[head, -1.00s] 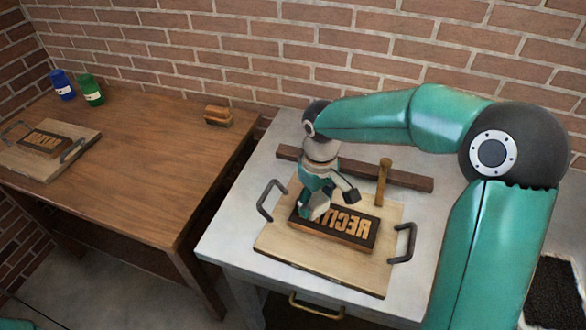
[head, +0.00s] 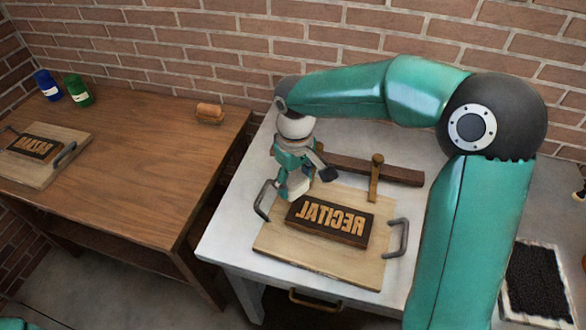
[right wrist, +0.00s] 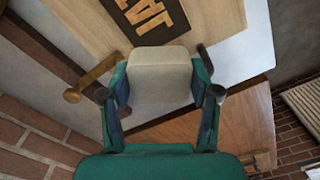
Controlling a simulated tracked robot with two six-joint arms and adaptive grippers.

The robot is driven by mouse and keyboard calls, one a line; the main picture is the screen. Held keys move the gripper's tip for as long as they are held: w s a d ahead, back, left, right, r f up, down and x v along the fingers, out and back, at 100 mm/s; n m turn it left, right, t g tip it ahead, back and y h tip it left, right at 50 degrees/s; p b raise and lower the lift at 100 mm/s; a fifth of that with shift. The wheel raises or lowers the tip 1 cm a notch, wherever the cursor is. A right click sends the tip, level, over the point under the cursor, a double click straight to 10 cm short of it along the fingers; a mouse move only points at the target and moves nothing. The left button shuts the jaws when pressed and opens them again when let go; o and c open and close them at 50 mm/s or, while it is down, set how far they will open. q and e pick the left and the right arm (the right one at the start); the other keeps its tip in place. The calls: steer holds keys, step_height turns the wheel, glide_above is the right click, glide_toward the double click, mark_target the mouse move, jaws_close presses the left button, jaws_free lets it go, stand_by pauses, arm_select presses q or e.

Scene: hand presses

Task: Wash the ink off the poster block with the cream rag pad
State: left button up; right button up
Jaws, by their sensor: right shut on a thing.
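The poster block (head: 331,222), dark with raised tan mirrored letters reading RECITAL, lies on a pale wooden board (head: 290,254) with two grey handles. Its whole face shows in the head view, and I make out no clear ink on the letters. Part of it shows in the right wrist view (right wrist: 150,14). My right gripper (right wrist: 160,88) is shut on the cream rag pad (right wrist: 160,72). In the head view the right gripper (head: 288,182) is just beyond the block's left end, apart from it. I cannot tell whether the pad touches the board. My left gripper is out of view.
A dark bar (head: 394,175) and a wooden-handled tool (head: 375,180) lie behind the board. A brown table (head: 150,165) at left holds another board with a lettered block (head: 35,146), blue (head: 47,84) and green (head: 77,90) jars, and a small brown item (head: 209,113).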

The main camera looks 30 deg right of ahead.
steer(key=shift+r+p, duration=0.75)
steer(key=shift+r, duration=0.55)
